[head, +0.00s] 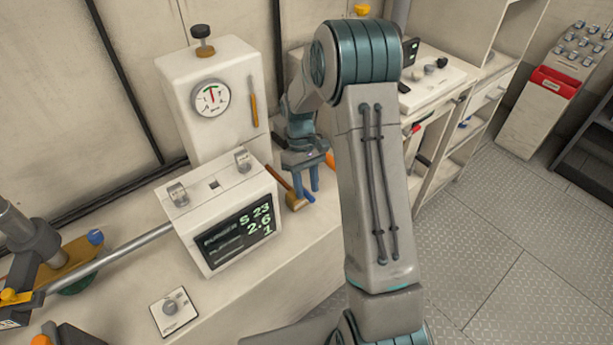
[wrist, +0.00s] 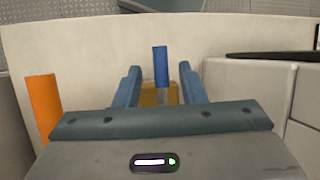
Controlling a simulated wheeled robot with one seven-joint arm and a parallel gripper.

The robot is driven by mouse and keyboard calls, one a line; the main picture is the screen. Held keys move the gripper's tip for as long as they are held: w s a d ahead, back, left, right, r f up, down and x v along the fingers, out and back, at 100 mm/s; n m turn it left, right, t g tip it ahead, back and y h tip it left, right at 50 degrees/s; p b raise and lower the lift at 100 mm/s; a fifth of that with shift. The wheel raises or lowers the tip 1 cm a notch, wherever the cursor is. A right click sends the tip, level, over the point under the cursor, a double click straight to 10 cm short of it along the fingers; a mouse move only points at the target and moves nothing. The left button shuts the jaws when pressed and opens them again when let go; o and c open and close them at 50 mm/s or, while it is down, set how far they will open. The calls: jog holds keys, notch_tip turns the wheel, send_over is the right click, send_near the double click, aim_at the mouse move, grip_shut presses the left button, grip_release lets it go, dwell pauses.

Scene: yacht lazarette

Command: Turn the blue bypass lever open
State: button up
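The blue bypass lever (wrist: 160,66) stands up between my gripper's two blue fingers in the wrist view, with a visible gap on each side. A brass-yellow valve body (wrist: 152,95) shows behind it, partly hidden by my gripper. My gripper (wrist: 160,88) is open and holds nothing. In the head view my gripper (head: 307,182) points down over the counter, just right of the display box. The blue lever's end (head: 309,197) shows by the fingertips there, and the brass body (head: 296,203) shows below them. Whether a finger touches the lever cannot be told.
An orange upright piece (wrist: 42,105) stands left of my gripper in the wrist view. The display box (head: 227,222) stands close to my gripper's left in the head view. A gauge cabinet (head: 212,98) stands behind it. The floor (head: 500,250) at right is clear.

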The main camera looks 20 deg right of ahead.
jog(key=v, duration=1.3)
jog(key=shift+w+r, duration=0.2)
jog(key=shift+r, duration=0.15)
jog(key=s+r+m+t, duration=0.2)
jog(key=s+t, duration=0.2)
jog(key=s, duration=0.8)
jog(key=s+a+r+m+t, duration=0.1)
jog(key=s+r+m+t, duration=0.2)
jog(key=s, duration=1)
jog(key=shift+a+r+t, duration=0.2)
jog(key=shift+r+t, duration=0.05)
jog(key=shift+t, duration=0.25)
